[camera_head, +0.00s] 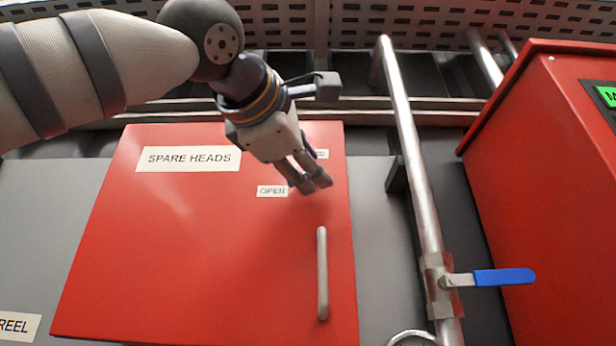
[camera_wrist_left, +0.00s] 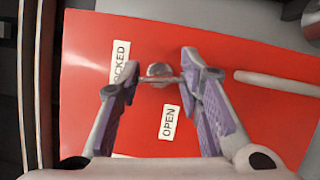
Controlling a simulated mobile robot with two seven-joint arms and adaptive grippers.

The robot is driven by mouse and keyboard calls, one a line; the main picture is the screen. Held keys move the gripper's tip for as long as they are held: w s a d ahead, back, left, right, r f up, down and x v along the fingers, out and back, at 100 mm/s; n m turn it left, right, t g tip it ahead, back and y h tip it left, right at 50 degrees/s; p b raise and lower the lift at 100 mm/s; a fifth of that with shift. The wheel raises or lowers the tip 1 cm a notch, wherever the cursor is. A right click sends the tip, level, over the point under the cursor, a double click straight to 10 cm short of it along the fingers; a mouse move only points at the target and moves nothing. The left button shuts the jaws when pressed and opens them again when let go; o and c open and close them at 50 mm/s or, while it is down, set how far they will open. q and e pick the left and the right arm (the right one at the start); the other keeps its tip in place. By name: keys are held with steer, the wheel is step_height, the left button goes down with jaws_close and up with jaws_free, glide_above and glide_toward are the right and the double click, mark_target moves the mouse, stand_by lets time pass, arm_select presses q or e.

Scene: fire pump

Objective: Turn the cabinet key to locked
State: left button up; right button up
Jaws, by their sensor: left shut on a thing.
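The red spare heads cabinet (camera_head: 200,255) is closed in front of me. My left gripper (camera_head: 312,183) is at its upper right part, and its fingers are shut on the cabinet key (camera_wrist_left: 160,82). The key is a thin bar between the fingertips, at a round metal lock (camera_wrist_left: 159,69). The bar lies left to right in the wrist view. The OPEN label (camera_wrist_left: 168,122) is below the lock there; the LOCKED label (camera_wrist_left: 121,60) is to its left, partly covered by a finger. In the head view, the gripper hides the key. My right gripper is not in view.
A pale bar handle (camera_head: 322,275) stands out from the door below the gripper. A vertical pipe (camera_head: 412,160) with a blue valve lever (camera_head: 503,277) runs to the right. A red box (camera_head: 560,180) stands beyond it.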

arm_select(q)
steer(key=shift+a+r+m+g, duration=0.1)
steer(key=shift+m+g, duration=0.2)
steer(key=shift+m, duration=0.5)
steer(key=o, duration=1.2)
steer(key=shift+w, duration=0.15)
steer(key=shift+c, duration=0.2)
steer(key=v, duration=1.2)
